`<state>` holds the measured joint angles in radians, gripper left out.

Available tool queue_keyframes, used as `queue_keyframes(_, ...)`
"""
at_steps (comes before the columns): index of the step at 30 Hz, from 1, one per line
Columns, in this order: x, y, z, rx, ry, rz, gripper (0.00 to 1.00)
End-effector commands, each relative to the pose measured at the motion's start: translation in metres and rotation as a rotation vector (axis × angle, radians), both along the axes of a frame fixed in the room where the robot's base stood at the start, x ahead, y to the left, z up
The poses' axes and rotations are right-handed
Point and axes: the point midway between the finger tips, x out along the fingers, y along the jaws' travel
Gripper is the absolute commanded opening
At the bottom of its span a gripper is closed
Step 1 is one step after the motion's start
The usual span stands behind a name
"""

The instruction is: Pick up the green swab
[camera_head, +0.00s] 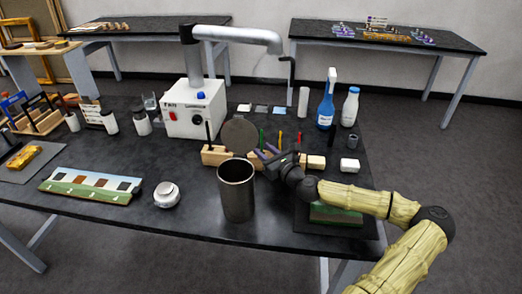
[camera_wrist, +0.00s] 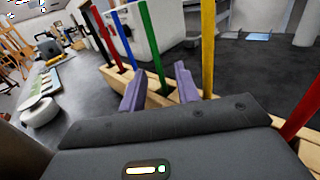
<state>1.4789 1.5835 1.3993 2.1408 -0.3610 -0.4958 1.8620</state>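The green swab (camera_wrist: 151,45) stands upright in a wooden rack (camera_wrist: 160,100) in the wrist view. It also shows as a thin green stick in the head view (camera_head: 262,138). My gripper (camera_wrist: 160,88) is open, with its two purple fingers apart. The green swab's lower part lies between them in the wrist view; contact with either finger cannot be told. In the head view my gripper (camera_head: 265,153) is at the rack (camera_head: 313,161), partly covering it.
A blue swab (camera_wrist: 122,40) and a yellow swab (camera_wrist: 207,45) flank the green one. A red swab (camera_wrist: 302,110) stands farther right. A steel cylinder (camera_head: 237,195) stands in front of the rack. A white extractor box (camera_head: 195,110) is behind it.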

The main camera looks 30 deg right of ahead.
Motion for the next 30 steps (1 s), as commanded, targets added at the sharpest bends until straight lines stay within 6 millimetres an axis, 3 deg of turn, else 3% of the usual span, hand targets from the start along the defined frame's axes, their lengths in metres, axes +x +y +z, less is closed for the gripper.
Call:
queue_keyframes(18,0.0083,0.0044,-0.0002,-0.001,0.0,0.004,0.32)
queue_keyframes(23,0.0076,0.002,-0.0001,-0.001,0.0,0.0,0.02)
queue_keyframes(30,0.0074,0.0013,-0.0002,0.0,0.0,-0.001,0.0)
